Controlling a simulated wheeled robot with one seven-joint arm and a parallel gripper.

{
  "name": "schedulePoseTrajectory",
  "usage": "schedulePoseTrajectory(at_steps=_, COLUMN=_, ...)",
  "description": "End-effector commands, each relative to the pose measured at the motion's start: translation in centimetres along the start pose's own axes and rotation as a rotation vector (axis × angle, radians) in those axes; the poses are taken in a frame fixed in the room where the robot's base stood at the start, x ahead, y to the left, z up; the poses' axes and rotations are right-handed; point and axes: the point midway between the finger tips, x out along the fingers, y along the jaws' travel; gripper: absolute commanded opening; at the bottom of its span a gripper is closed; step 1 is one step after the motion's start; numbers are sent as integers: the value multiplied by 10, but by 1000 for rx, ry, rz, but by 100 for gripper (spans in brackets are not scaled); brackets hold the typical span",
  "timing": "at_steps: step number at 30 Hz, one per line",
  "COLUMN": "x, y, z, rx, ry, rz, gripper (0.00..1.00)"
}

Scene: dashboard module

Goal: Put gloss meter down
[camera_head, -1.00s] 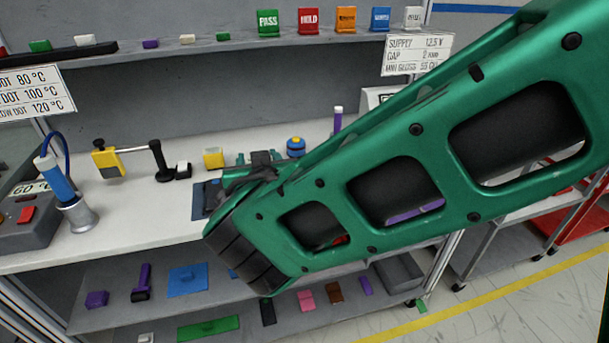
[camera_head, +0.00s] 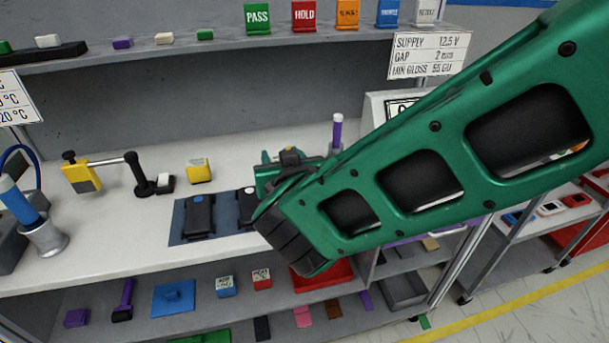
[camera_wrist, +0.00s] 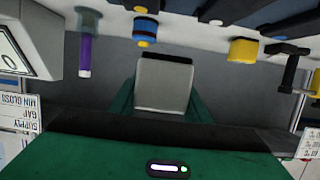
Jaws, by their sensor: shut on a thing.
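My gripper (camera_wrist: 164,100) has green fingers on both sides of a pale grey block with a dark end (camera_wrist: 163,82), which I take to be the gloss meter. It is shut on this block in the wrist view. In the head view my gripper (camera_head: 278,172) is over the bench, right of the blue mat (camera_head: 177,232), and my green arm hides most of the held block. I cannot tell from the pictures whether the block touches the bench (camera_head: 110,220).
A shelf with PASS and HOLD blocks (camera_head: 257,18) is above.

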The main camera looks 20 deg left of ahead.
Motion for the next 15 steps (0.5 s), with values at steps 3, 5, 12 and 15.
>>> schedulePoseTrajectory(at_steps=3, x=13, y=21, z=11, rx=-2, ry=-1, rz=1, gripper=14)
schedulePoseTrajectory(at_steps=5, x=18, y=28, z=16, rx=-1, ry=-1, rz=-2, gripper=14)
schedulePoseTrajectory(at_steps=12, x=29, y=45, z=25, rx=-1, ry=2, rz=-6, gripper=14)
schedulePoseTrajectory(at_steps=15, x=31, y=46, z=29, rx=-2, ry=1, rz=-6, gripper=14)
